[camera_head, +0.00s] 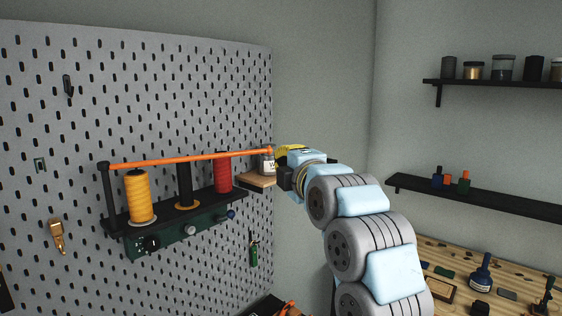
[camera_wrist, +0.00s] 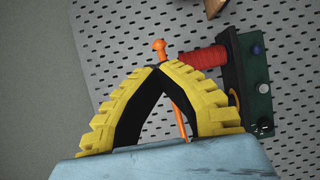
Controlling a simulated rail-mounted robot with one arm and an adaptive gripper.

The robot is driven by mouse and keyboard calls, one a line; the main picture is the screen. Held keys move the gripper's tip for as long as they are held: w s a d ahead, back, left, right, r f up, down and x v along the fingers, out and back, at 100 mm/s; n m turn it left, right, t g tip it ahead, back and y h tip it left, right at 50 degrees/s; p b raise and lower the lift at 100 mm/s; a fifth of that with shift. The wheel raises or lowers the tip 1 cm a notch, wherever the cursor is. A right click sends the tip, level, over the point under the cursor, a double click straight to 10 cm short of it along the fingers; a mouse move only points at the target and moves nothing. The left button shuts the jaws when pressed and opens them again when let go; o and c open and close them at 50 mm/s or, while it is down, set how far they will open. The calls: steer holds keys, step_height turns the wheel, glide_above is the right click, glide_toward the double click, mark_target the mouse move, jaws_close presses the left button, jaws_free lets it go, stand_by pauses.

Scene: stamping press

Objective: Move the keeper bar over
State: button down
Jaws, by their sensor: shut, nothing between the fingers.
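The keeper bar (camera_head: 190,158) is a long orange rod. It runs nearly level above the spool rack (camera_head: 140,248), from a black post (camera_head: 107,190) at the left to a knobbed free end near my gripper. Under it stand a yellow spool (camera_head: 140,198), a bare black spindle (camera_head: 184,180) and a red spool (camera_head: 223,172). My gripper (camera_head: 277,153) is at the bar's right end. In the wrist view its yellow fingers (camera_wrist: 160,70) meet at the tips with nothing between them. The bar (camera_wrist: 158,46) shows beyond and between them; whether they touch it I cannot tell.
A small wooden shelf (camera_head: 257,181) with a labelled bottle (camera_head: 267,162) sits just below my gripper. The grey pegboard (camera_head: 190,75) lies behind the rack. Black wall shelves (camera_head: 490,200) and a wooden bench (camera_head: 450,265) are at the right. Space above the bar is clear.

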steer(key=b+v, duration=0.2)
steer(key=v, duration=0.5)
steer(key=shift+s+a, duration=0.2)
steer(key=shift+s, duration=0.15)
stand_by(0.5)
steer(key=c, duration=1.3)
jaws_free()
steer(key=shift+c, duration=0.2)
